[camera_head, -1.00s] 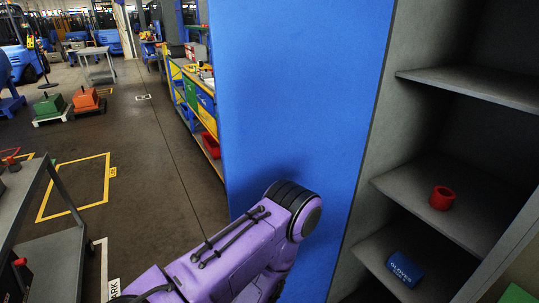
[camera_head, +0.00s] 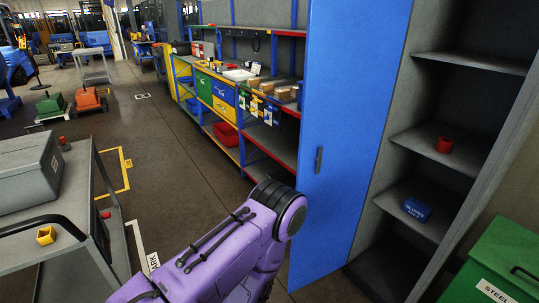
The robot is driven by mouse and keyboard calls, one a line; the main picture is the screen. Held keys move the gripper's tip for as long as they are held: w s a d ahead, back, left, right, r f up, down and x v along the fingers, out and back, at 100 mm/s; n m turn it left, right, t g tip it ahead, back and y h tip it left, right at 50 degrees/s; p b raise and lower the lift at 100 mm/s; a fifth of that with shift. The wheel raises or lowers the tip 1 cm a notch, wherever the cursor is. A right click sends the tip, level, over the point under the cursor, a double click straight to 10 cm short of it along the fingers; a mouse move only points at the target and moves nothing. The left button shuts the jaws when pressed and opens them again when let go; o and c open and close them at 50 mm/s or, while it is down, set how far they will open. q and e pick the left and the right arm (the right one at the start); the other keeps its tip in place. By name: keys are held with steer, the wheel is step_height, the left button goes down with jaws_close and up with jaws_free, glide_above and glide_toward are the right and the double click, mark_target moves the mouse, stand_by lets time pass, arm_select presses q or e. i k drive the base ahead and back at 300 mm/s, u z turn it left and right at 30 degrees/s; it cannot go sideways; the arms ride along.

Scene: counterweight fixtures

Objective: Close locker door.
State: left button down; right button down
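The blue locker door (camera_head: 350,110) stands open, hinged at the left side of the grey locker (camera_head: 400,143). A dark vertical handle (camera_head: 318,160) is near the door's left edge. The locker's inside is exposed. A red ring-shaped item (camera_head: 444,145) sits on a middle shelf and a blue box marked gloves (camera_head: 416,209) on the shelf below. One purple arm of mine comes in from the bottom and bends at a dark joint in front of the door's lower left. Neither gripper is in view; I cannot tell whether the arm touches the door.
A grey cart (camera_head: 125,240) with a grey case (camera_head: 28,180) and a small yellow item (camera_head: 46,235) stands at left. A green box marked steel (camera_head: 497,265) is at lower right. A blue workbench (camera_head: 225,105) with colored bins runs behind the door. Open floor lies between cart and workbench.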

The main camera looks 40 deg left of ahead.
mark_target(354, 48)
steer(key=u, duration=0.65)
steer(key=i, duration=1)
steer(key=z, duration=0.4)
